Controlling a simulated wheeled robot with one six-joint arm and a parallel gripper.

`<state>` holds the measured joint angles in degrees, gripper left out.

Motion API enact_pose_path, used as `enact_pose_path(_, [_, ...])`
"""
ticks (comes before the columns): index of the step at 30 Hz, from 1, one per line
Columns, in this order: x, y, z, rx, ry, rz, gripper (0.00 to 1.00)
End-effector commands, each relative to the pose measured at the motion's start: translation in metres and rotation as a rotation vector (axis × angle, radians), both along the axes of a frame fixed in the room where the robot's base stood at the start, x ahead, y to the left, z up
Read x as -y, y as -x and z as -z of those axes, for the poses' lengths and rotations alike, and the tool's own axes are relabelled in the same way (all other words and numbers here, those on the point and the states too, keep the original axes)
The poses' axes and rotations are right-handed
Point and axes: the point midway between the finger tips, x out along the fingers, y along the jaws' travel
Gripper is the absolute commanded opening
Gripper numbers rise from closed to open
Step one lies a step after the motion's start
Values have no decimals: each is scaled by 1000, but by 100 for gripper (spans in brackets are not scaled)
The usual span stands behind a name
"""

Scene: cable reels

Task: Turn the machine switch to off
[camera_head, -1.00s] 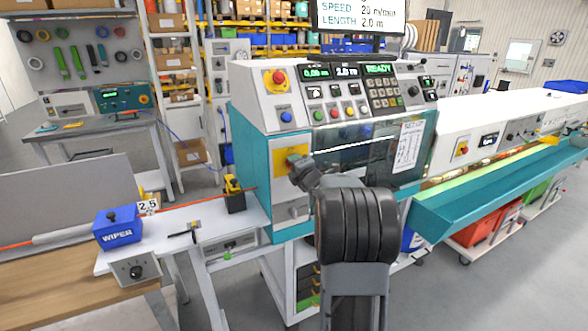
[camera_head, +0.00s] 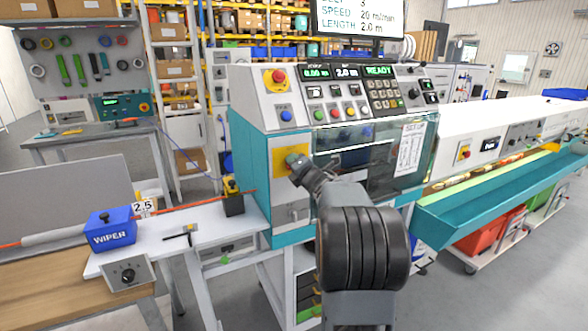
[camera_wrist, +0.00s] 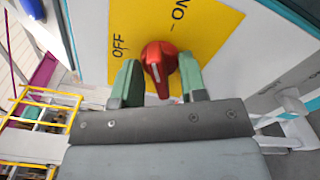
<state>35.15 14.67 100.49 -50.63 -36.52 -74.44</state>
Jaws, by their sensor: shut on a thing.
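The machine switch is a red rotary knob (camera_wrist: 160,61) on a yellow plate (camera_wrist: 208,28), with the words OFF and ON written beside it. A white mark shows on the knob; I cannot tell for sure which word it points to. My gripper (camera_wrist: 159,74) has its green fingers on both sides of the knob and is shut on it. In the head view, my gripper (camera_head: 295,161) is at the yellow plate (camera_head: 281,164) on the machine's front left, and it hides the knob there.
An emergency stop button (camera_head: 275,79) and a control panel (camera_head: 350,95) sit above the plate. A clear cover (camera_head: 375,155) is right of it. A lever (camera_head: 293,213) is below. A blue wiper block (camera_head: 111,229) stands on the left bench.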

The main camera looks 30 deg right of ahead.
Motion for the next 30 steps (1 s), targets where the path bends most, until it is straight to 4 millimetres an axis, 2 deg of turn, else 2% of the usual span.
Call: enact_pose_path(30, [0, 0, 3, -47, 345, 1, 26])
